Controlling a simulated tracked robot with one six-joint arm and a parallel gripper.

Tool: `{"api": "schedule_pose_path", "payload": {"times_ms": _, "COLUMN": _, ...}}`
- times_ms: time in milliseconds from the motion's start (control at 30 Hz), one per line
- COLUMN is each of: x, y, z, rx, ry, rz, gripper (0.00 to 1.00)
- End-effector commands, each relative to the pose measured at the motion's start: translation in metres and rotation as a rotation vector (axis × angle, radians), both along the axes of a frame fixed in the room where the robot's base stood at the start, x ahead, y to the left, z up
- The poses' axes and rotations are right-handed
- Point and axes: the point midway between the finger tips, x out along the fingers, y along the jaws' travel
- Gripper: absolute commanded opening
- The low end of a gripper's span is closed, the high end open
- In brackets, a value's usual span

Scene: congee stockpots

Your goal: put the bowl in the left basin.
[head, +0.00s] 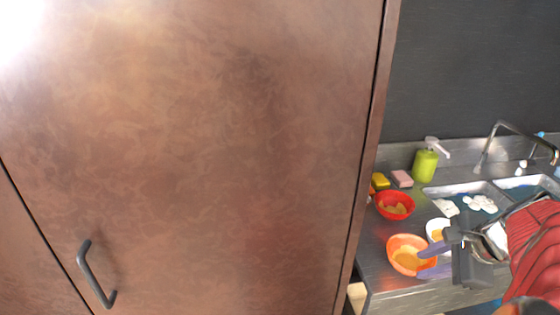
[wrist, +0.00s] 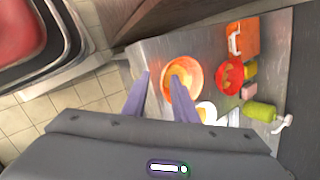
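My gripper (head: 421,263) is open at the right side of the orange bowl. In the wrist view its purple fingers (wrist: 160,74) are spread; one overlaps the orange bowl (wrist: 190,65), the other is outside its rim. Contact cannot be told.
A green soap dispenser (head: 425,165), a pink sponge (head: 402,178) and a yellow sponge (head: 380,181) stand at the back. The tap (head: 487,150) arches over the sink. A tall brown cabinet (head: 200,140) fills the left. An orange object (wrist: 245,36) shows in the wrist view.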

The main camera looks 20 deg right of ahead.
Motion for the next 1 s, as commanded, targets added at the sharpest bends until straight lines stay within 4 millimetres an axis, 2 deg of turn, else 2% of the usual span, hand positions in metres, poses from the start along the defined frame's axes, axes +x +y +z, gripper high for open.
{"api": "schedule_pose_path", "payload": {"times_ms": 100, "x": -0.009, "y": -0.019, "z": -0.002, "rx": 0.020, "ry": -0.043, "rz": -0.094, "gripper": 0.26}}
{"api": "schedule_pose_path", "payload": {"times_ms": 200, "x": -0.012, "y": -0.027, "z": -0.003, "rx": 0.028, "ry": -0.063, "rz": -0.135, "gripper": 0.26}}
{"api": "schedule_pose_path", "payload": {"times_ms": 667, "x": -0.010, "y": -0.029, "z": -0.005, "rx": 0.032, "ry": -0.071, "rz": -0.143, "gripper": 0.26}}
{"api": "schedule_pose_path", "payload": {"times_ms": 767, "x": -0.006, "y": -0.028, "z": -0.011, "rx": 0.032, "ry": -0.071, "rz": -0.142, "gripper": 0.26}}
{"api": "schedule_pose_path", "payload": {"times_ms": 1000, "x": 0.014, "y": -0.028, "z": -0.040, "rx": 0.034, "ry": -0.069, "rz": -0.140, "gripper": 0.26}}
